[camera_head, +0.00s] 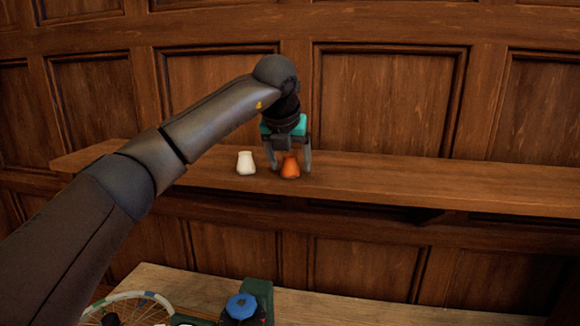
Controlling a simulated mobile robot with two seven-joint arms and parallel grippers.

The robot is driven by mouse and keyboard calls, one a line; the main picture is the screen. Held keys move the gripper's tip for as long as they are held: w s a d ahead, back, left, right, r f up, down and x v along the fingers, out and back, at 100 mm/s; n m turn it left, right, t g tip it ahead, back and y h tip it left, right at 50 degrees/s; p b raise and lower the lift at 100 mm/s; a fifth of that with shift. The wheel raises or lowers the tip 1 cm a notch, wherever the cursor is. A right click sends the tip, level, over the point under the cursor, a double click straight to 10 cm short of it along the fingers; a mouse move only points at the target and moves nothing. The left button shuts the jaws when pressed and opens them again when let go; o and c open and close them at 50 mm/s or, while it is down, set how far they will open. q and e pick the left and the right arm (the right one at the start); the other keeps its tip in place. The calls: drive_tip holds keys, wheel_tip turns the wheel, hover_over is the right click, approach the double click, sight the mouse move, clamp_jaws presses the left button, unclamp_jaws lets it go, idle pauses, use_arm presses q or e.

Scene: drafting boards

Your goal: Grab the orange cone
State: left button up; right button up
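The orange cone (290,168) stands upright on the brown wooden shelf (400,181). It has a narrow neck and a wider base. My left gripper (291,170) points down over it, with one finger to each side of the cone. The fingers look spread, with a gap between the right finger and the cone. The top of the cone is partly hidden by the gripper. My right gripper is not in view.
A white cone-like piece (246,163) stands on the shelf just left of the gripper. The shelf is clear to the right. Below, a lower wooden surface (340,308) holds a blue-topped item (240,306) and a wheel-like ring (130,296). A panelled wall stands behind.

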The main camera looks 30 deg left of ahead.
use_arm(q)
clamp_jaws()
idle(0.4)
drive_tip(key=shift+r, duration=0.15)
